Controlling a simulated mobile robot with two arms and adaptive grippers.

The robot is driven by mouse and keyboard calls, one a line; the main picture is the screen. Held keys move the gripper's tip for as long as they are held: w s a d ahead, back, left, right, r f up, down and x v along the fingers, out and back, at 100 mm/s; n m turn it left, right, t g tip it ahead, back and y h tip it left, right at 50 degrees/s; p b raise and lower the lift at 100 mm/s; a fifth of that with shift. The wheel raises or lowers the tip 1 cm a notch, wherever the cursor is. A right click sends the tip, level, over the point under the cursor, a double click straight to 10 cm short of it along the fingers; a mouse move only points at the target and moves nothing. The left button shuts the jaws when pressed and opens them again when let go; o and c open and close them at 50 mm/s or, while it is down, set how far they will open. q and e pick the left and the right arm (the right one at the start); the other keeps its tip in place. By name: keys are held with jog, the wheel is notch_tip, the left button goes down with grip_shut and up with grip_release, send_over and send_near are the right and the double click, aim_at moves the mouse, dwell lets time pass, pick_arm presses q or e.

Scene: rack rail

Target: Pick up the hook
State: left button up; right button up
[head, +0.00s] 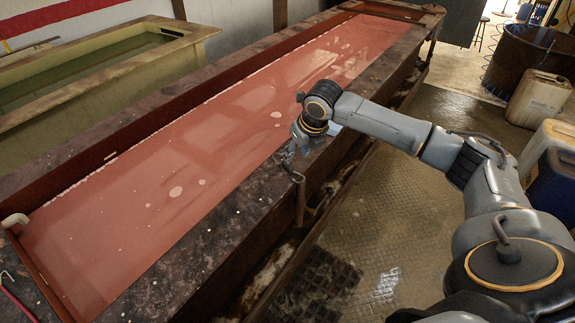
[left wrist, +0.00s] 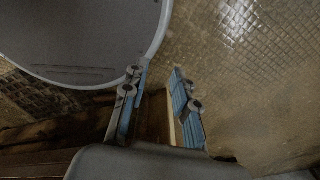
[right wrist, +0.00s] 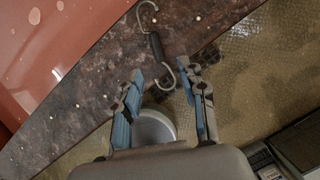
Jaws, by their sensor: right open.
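The hook (right wrist: 156,46) is a grey metal S-shape with a dark middle section. In the right wrist view it lies over the dark rim (right wrist: 100,75) of the tank, just ahead of my right gripper (right wrist: 161,82). One curl points away over the rim; the nearer curl shows at the fingertips, with the fingers on either side of its line. Whether they touch it cannot be told. The right gripper is open and empty. In the head view it is low over the rim (head: 291,152), partly hidden by my wrist. My left gripper (left wrist: 156,88) is open and empty in its wrist view.
The long tank holds red liquid (head: 200,160) on the rim's far side. A pale green tank (head: 100,85) stands behind it. Textured metal floor (head: 400,245) lies on the near side. Jugs (head: 540,97) and a brown drum (head: 525,55) stand at the right.

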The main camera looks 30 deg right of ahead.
aim_at(288, 166)
jog(key=p+x, duration=0.1)
jog(key=x, duration=0.2)
jog(key=shift+w+a, duration=0.1)
jog(key=shift+w, duration=0.15)
jog(key=x, duration=0.3)
jog(key=shift+w+f+p, duration=0.3)
jog(key=shift+p, duration=0.1)
jog(key=shift+f, duration=0.15)
grip_shut()
pick_arm(q)
jog(key=w+r, duration=0.2)
jog(key=shift+w+d, duration=0.1)
jog(key=shift+w, duration=0.3)
